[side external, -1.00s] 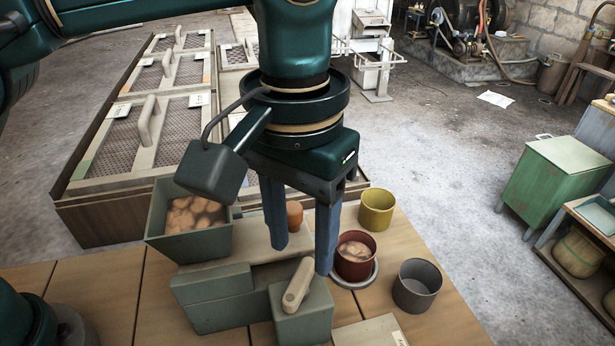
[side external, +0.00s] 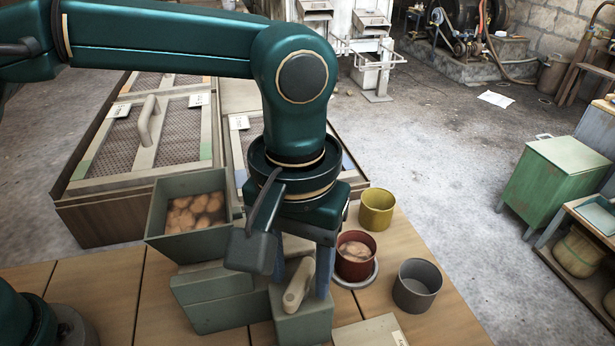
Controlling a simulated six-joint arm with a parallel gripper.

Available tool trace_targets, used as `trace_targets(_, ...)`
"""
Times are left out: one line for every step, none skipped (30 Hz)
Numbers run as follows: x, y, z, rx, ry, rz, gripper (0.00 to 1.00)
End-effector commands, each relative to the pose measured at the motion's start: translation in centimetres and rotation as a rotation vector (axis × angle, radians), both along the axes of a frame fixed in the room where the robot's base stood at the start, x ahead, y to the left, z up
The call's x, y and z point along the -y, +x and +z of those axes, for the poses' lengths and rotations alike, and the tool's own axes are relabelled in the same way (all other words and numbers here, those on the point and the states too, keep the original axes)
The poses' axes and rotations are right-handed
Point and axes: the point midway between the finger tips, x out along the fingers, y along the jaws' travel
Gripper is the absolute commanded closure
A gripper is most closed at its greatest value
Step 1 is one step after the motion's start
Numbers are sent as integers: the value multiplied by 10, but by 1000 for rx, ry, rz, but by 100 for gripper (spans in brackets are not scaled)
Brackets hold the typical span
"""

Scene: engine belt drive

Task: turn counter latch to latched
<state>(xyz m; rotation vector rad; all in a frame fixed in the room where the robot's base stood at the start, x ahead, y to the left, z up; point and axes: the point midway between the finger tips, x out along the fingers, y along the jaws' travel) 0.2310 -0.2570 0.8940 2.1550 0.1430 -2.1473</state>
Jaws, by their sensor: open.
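The counter latch is a beige rounded lever (side external: 298,287) on top of a grey-green block (side external: 304,322) at the front of the wooden counter. It points up and slightly right in the picture. My gripper (side external: 301,284) is open and lowered over the block, with one blue-grey finger to the left of the lever and one to the right. The right finger reaches down close to the block's top. I cannot tell whether either finger touches the lever. The left fingertip is partly hidden behind the lever and block.
A grey-green bin (side external: 188,240) of brownish lumps stands left of my gripper. A red pot (side external: 355,265) on a saucer, a grey pot (side external: 415,293) and a yellow pot (side external: 376,221) stand to the right. A pale board (side external: 372,333) lies at the front right.

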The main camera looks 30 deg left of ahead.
Motion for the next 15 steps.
trace_targets(0, 0, 0, 0, 0, 0, 49)
trace_targets(0, 0, 0, 0, 0, 0, 49)
trace_targets(0, 0, 0, 0, 0, 0, 49)
trace_targets(0, 0, 0, 0, 0, 0, 49)
trace_targets(0, 0, 0, 0, 0, 0, 49)
trace_targets(0, 0, 0, 0, 0, 0, 53)
trace_targets(0, 0, 0, 0, 0, 0, 64)
trace_targets(0, 0, 0, 0, 0, 0, 76)
trace_targets(0, 0, 0, 0, 0, 0, 91)
trace_targets(0, 0, 0, 0, 0, 0, 100)
trace_targets(0, 0, 0, 0, 0, 0, 100)
trace_targets(0, 0, 0, 0, 0, 0, 100)
trace_targets(0, 0, 0, 0, 0, 0, 100)
trace_targets(0, 0, 0, 0, 0, 0, 100)
trace_targets(0, 0, 0, 0, 0, 1, 100)
